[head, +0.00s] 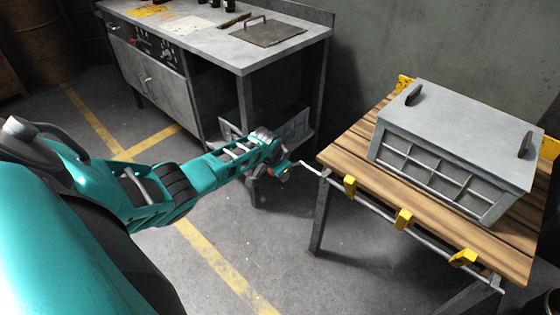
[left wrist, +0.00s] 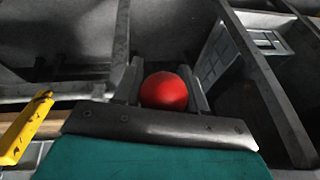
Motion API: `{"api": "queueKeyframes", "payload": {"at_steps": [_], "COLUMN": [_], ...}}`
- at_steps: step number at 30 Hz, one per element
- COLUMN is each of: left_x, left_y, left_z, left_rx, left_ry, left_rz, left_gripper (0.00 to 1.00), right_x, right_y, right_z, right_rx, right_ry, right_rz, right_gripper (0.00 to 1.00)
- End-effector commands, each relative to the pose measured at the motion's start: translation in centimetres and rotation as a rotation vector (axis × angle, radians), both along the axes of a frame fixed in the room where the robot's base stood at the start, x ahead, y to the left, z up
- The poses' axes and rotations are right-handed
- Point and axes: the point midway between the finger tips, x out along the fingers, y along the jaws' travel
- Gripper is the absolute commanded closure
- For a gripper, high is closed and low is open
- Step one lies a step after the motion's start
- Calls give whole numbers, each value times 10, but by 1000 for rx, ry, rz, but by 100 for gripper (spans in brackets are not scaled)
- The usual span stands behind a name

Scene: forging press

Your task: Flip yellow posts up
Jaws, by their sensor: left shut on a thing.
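Several yellow posts sit on a metal rod (head: 378,205) along the table's near edge: one at left (head: 350,187), one in the middle (head: 403,218) and one at right (head: 463,257). They stay low by the table edge; their exact tilt is hard to tell. The rod's left end bends into a crank handle (head: 312,166). My left gripper (head: 283,171) is at this handle end. In the left wrist view its fingers are shut around a red ball knob (left wrist: 164,91), and a yellow post (left wrist: 26,127) shows at left. My right gripper is not in view.
A grey metal box with handles (head: 455,135) stands on the wooden table (head: 345,158). More yellow pieces show at the table's back left (head: 404,83) and right (head: 549,148). A grey workbench (head: 225,45) stands behind. The floor between is clear.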

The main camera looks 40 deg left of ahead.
Motion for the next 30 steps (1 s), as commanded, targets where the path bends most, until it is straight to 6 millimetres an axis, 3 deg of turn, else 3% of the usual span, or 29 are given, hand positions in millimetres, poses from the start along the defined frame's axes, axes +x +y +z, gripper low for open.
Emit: {"api": "queueKeyframes", "payload": {"at_steps": [15, 30], "left_x": [20, 25], "left_y": [1, 1], "left_z": [29, 37], "left_rx": [29, 38], "left_ry": [323, 403], "left_rz": [4, 3], "left_gripper": [100, 100], "right_x": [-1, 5], "right_y": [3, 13], "right_z": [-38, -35], "right_rx": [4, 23], "right_ry": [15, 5], "right_rz": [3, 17], "right_gripper": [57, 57]}}
